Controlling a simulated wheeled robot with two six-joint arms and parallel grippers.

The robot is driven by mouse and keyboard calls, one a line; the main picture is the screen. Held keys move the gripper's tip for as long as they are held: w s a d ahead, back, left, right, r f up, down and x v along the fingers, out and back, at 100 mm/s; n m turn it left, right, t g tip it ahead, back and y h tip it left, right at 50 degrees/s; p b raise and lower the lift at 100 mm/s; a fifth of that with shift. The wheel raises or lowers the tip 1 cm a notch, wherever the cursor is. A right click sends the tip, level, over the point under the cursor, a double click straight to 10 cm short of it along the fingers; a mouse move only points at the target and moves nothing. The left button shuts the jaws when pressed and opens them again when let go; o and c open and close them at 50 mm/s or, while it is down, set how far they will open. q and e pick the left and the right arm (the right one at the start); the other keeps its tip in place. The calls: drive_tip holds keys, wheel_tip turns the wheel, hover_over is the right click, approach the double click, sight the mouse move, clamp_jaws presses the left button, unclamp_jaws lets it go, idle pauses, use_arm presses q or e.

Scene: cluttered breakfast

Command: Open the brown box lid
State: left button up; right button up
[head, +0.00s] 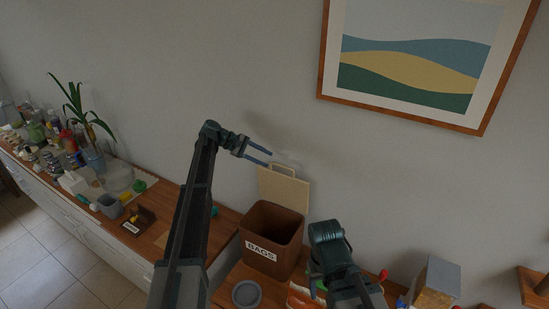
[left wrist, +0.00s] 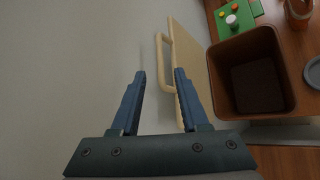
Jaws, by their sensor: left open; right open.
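The brown box (head: 262,252), labelled BAGS, stands on the counter with its top uncovered. Its inside shows in the left wrist view (left wrist: 225,80). The tan lid (head: 284,190) stands up at the box's back edge, near the wall, with a loop handle (head: 284,168) on its upper edge. My left gripper (head: 270,158) is open and empty, just left of the handle. In the left wrist view the handle (left wrist: 164,62) appears between the fingertips, but I cannot tell its depth or any contact. My right gripper (head: 314,282) is low, right of the box, partly hidden by its arm.
A grey round dish (head: 246,294) lies in front of the box. A grey and tan block (head: 436,281) stands at the right. A potted plant (head: 84,120) and many small items crowd the left counter. The wall is close behind the lid, with a framed picture (head: 415,60) above.

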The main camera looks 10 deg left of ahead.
use_arm(q)
drive_tip(key=p+v, duration=0.1)
drive_tip(key=v, duration=0.2)
drive_tip(key=shift+a+r, duration=0.15)
drive_tip(key=shift+a, duration=0.1)
drive_tip(key=s+d+f+m+g+y+b, duration=0.2)
drive_tip(key=s+d+f+m+y+b, duration=0.15)
drive_tip(key=s+d+f+b, duration=0.6)
drive_tip(key=s+d+f+m+g+y+b, duration=0.15)
drive_tip(key=s+d+f+m+b, duration=0.4)
drive_tip(key=s+f, duration=0.75)
drive_tip(key=s+f+m+y+b, duration=0.2)
drive_tip(key=s+f+y+b, duration=0.1)
drive_tip(key=s, duration=0.7)
drive_tip(key=s+f+m+y+b, duration=0.3)
drive_tip(key=s+f+b, duration=0.3)
drive_tip(key=s+f, duration=0.2)
drive_tip(key=shift+s+d+f+t+y, duration=0.35)
drive_tip(key=shift+s+y, duration=0.45)
drive_tip(key=shift+s, duration=0.4)
drive_tip(key=shift+d, duration=0.1)
